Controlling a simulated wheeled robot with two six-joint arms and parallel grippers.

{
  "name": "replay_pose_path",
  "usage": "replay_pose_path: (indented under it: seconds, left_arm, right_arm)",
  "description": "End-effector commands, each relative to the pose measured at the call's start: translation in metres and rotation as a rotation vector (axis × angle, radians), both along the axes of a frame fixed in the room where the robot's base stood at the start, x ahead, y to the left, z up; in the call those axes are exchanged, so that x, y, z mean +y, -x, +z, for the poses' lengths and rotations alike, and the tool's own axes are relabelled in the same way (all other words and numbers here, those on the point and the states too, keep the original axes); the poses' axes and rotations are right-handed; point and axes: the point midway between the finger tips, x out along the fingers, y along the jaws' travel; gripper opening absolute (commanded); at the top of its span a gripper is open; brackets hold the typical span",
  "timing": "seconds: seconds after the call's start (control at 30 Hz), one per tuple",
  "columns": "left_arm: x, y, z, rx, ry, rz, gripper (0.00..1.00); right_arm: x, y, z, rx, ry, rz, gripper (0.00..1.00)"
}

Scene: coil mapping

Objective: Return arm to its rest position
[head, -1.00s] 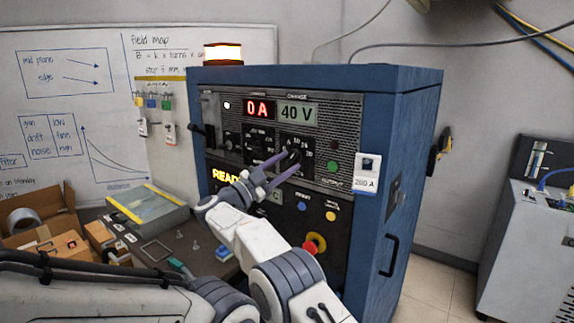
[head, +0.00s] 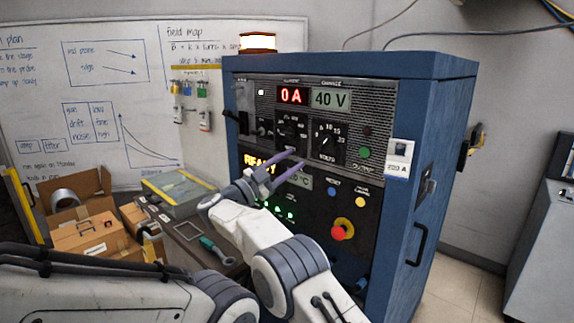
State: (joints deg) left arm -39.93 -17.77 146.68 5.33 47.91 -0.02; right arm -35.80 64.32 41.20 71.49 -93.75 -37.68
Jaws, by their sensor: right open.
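My right gripper (head: 297,158) is open and empty in the head view. Its two purple fingers point up and right toward the front of the blue power cabinet (head: 400,200). The fingertips show below and left of the volts dial (head: 327,137), and the dial is clear of them in the picture. I cannot tell exactly how far the fingertips are from the panel. The displays read 0 A (head: 292,95) and 40 V (head: 331,98). My left gripper is not in view.
A red emergency button (head: 342,230) sits low on the panel, right of my right arm. Cardboard boxes (head: 92,236) and a glass-topped case (head: 178,188) stand at left. Floor is clear at right.

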Motion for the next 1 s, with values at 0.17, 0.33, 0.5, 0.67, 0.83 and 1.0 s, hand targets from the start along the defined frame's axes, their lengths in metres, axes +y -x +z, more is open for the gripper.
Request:
replay_pose_path:
  seconds: [0.17,0.33,0.5,0.67,0.83,1.0]
  left_arm:
    - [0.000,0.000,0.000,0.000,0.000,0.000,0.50]
    - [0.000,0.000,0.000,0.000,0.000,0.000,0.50]
    - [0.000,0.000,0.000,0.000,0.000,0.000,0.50]
    - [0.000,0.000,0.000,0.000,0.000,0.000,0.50]
    - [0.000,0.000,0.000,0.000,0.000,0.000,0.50]
    - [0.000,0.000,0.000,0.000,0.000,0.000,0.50]
  right_arm:
    - [-0.017,-0.043,0.031,0.059,0.114,0.215,0.46]
    - [-0.032,-0.071,0.023,0.267,0.227,0.522,0.46]
    - [-0.057,-0.043,-0.037,0.597,0.246,0.781,0.46]
    - [-0.092,0.038,-0.117,0.970,0.181,0.945,0.46]
    - [-0.126,0.140,-0.181,1.297,0.076,1.021,0.46]
    - [-0.149,0.215,-0.216,1.508,-0.010,1.035,0.46]
